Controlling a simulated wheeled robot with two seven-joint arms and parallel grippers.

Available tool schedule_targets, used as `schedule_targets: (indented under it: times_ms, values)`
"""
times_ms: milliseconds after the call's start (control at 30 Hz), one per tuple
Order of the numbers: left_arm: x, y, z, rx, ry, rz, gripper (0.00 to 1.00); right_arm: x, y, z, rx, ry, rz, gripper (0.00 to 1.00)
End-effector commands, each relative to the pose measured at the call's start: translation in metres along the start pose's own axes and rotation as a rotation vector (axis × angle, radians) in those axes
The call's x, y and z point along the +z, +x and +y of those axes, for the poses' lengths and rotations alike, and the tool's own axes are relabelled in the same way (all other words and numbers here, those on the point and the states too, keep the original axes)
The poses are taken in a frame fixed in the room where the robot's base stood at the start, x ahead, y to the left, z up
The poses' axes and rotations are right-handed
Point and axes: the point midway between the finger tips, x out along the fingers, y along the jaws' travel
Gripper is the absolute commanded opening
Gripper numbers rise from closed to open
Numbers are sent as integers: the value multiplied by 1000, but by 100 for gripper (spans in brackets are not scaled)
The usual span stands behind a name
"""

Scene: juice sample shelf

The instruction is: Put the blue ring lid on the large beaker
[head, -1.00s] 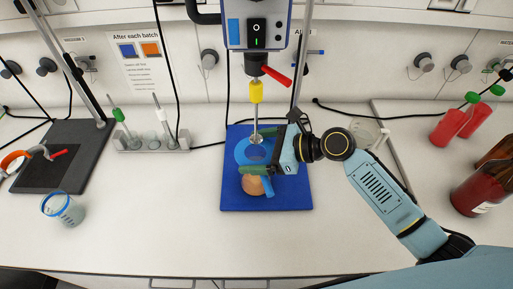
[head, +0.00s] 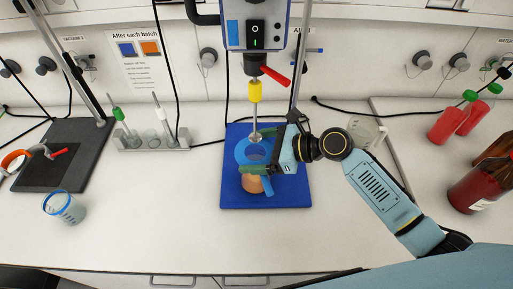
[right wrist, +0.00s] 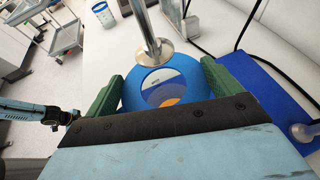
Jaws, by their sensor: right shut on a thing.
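My right gripper (head: 270,156) is shut on the blue ring lid (head: 242,152), over the blue mat (head: 233,195). In the right wrist view its green fingers are on either side of the lid (right wrist: 138,93), whose open hole faces the camera. The stirrer shaft's disc end (head: 256,137) overlaps the lid's far side; I cannot tell whether they touch. A round orange-brown thing (head: 253,185) shows below the gripper, mostly hidden; I cannot tell whether it is the large beaker's contents. A clear glass vessel (head: 368,130) stands behind my right arm. My left gripper is out of view.
The stirrer (head: 256,35) with a red lever hangs above the mat. A blue-rimmed cup (head: 64,208) stands at the left. Red bottles (head: 447,126) and a dark bottle (head: 480,190) are at the right. The front-middle bench is clear.

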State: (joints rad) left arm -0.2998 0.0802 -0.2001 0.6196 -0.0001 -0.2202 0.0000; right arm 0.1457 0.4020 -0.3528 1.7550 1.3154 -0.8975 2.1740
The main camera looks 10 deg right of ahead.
Motion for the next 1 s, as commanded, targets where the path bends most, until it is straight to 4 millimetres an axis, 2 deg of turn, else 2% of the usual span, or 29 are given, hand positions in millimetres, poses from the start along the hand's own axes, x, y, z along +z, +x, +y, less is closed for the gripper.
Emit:
schedule_targets:
  times_ms: [733, 767, 800, 1000]
  values:
    - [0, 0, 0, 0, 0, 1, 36, -7, 3, 0, 0, 0, 0, 68]
    - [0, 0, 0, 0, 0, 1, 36, -7, 3, 0, 0, 0, -1, 93]
    - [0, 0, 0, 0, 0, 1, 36, -7, 3, 0, 0, 0, 0, 98]
    - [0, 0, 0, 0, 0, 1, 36, -7, 3, 0, 0, 0, 0, 100]
